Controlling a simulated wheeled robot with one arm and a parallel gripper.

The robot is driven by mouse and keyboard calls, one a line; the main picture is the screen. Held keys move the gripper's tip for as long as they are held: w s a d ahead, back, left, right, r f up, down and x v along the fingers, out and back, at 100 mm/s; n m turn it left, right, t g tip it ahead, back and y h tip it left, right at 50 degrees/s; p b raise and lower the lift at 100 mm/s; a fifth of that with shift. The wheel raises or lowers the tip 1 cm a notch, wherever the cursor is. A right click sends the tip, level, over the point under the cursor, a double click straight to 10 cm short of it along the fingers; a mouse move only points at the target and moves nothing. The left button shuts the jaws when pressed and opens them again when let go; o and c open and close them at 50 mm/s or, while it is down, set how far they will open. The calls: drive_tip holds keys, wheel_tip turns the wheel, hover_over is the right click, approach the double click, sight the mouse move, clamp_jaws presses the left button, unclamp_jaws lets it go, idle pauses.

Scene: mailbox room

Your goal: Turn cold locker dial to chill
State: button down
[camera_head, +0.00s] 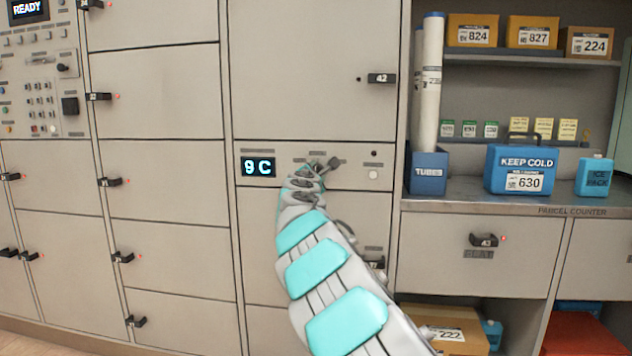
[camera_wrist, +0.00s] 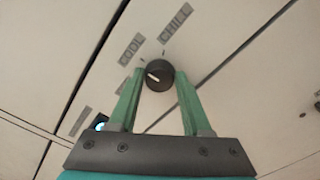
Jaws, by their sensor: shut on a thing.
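The cold locker dial (camera_wrist: 159,75) is a round black knob with a white pointer line in the wrist view. Its pointer slants up and left, nearest the COOL label (camera_wrist: 131,48) and away from the CHILL label (camera_wrist: 176,28). The green fingers of my gripper (camera_wrist: 160,76) are closed on the dial, one at each side. In the head view my gripper (camera_head: 319,167) is at the control strip, and my arm hides the dial. The display (camera_head: 258,167) left of it reads 9 C.
A round white button (camera_head: 373,174) sits on the strip to the right. Locker doors with black handles surround the strip. The parcel counter (camera_head: 460,205) at right holds a tube bin (camera_head: 428,173), a KEEP COLD box (camera_head: 520,165) and an ice pack (camera_head: 594,177).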

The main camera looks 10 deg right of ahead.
drive_tip(key=shift+f+m+b, duration=0.15)
drive_tip(key=shift+m+b, duration=2.45)
drive_tip(key=shift+m, duration=0.55)
drive_tip(key=shift+f+m+b, duration=0.15)
drive_tip(key=shift+m+b, duration=2.45)
drive_tip(key=shift+m, duration=0.55)
drive_tip(key=shift+c, duration=1.8)
unclamp_jaws()
drive_tip(key=shift+r, duration=0.1)
